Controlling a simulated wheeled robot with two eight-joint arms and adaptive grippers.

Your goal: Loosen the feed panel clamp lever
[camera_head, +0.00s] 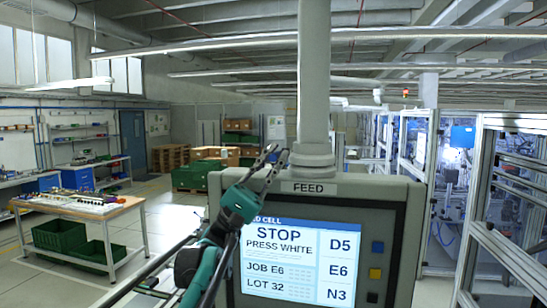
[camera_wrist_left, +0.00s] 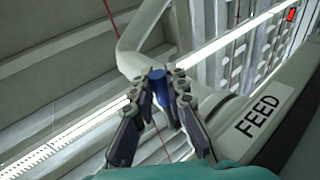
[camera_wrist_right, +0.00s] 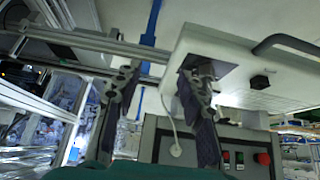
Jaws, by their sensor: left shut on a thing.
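The feed panel (camera_head: 300,188) hangs from a grey post, with its FEED label on top and a lit screen reading STOP, PRESS WHITE. My left gripper (camera_head: 272,158) is at the panel's upper left, beside the base of the post. In the left wrist view, my left gripper (camera_wrist_left: 164,78) is closed around a small blue piece, which looks like the clamp lever (camera_wrist_left: 158,88), near the post's collar. The head view does not show the lever clearly. My right gripper (camera_wrist_right: 160,78) shows only in its wrist view, with fingers apart and nothing between them.
In the right wrist view, a pale housing (camera_wrist_right: 245,65) with a dark handle is close to the right finger. A control box (camera_wrist_right: 225,150) with a red button is below. A workbench (camera_head: 90,205) with green crates stands left. Metal frames (camera_head: 500,215) stand right.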

